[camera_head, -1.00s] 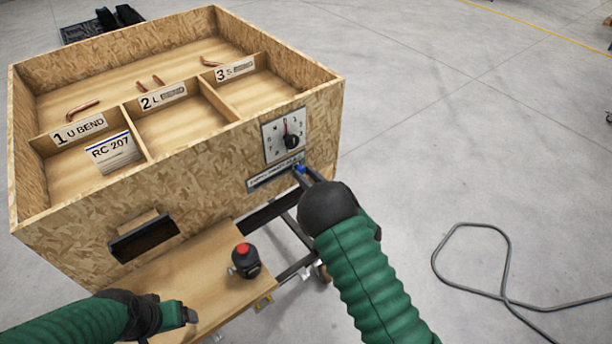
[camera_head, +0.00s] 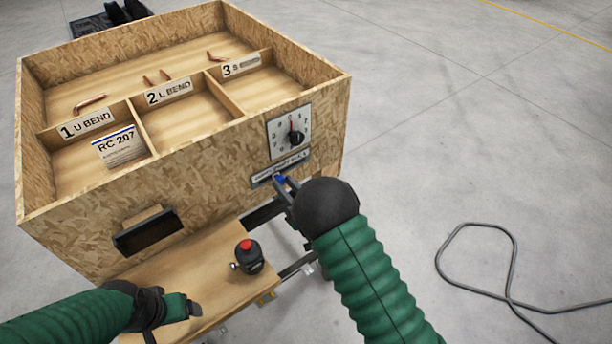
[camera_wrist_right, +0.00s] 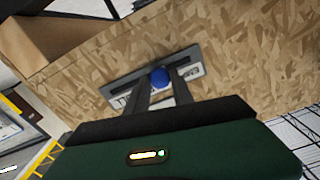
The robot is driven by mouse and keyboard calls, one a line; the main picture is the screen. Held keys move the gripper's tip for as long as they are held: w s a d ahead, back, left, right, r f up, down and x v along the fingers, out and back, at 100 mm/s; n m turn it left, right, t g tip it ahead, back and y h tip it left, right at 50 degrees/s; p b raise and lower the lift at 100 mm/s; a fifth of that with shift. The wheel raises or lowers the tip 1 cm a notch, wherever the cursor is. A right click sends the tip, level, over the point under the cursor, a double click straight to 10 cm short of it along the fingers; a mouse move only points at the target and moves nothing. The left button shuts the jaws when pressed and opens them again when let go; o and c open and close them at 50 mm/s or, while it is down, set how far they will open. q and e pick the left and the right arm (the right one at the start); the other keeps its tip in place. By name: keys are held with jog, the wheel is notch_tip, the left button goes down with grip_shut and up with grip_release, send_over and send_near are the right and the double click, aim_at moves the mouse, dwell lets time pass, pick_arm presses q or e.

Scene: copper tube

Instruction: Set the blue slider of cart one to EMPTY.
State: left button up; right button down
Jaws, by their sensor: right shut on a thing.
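Cart one is a chipboard box (camera_head: 200,185) on a wheeled frame. On its front face, a narrow slider plate (camera_head: 298,163) carries a lettered strip too small to read. The blue slider knob (camera_head: 280,178) stands about midway along the plate. My right gripper (camera_head: 283,184) is shut on the knob. In the right wrist view the blue knob (camera_wrist_right: 160,77) sits between my two dark fingertips, which partly cover the lettering on the plate (camera_wrist_right: 120,90). My left gripper (camera_head: 188,306) hangs by the wooden shelf at lower left; its jaw opening is unclear.
A dial (camera_head: 296,138) with a red pointer sits just above the slider plate. A red-topped button (camera_head: 247,255) stands on the wooden shelf (camera_head: 200,270). Copper pieces and a card (camera_head: 118,147) lie in the box. A cable (camera_head: 510,255) lies on the floor at right.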

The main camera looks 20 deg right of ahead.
aim_at(262, 181)
pick_arm(q)
jog(key=shift+a+f, duration=0.2)
jog(key=shift+f, duration=0.05)
pick_arm(e)
jog(key=a, duration=0.2)
jog(key=s+a, duration=0.1)
jog(key=a, duration=0.1)
jog(key=shift+s, duration=0.15)
pick_arm(q)
jog(key=shift+d, duration=0.2)
pick_arm(e)
jog(key=shift+d, duration=0.15)
jog(key=c, duration=1.4)
grip_release()
jog(key=shift+c, duration=0.2)
jog(key=shift+o, duration=1.2)
pick_arm(q)
jog(key=shift+w+a, duration=0.1)
jog(key=shift+a, duration=0.3)
pick_arm(e)
jog(key=shift+o, duration=0.5)
jog(key=shift+a, duration=0.25)
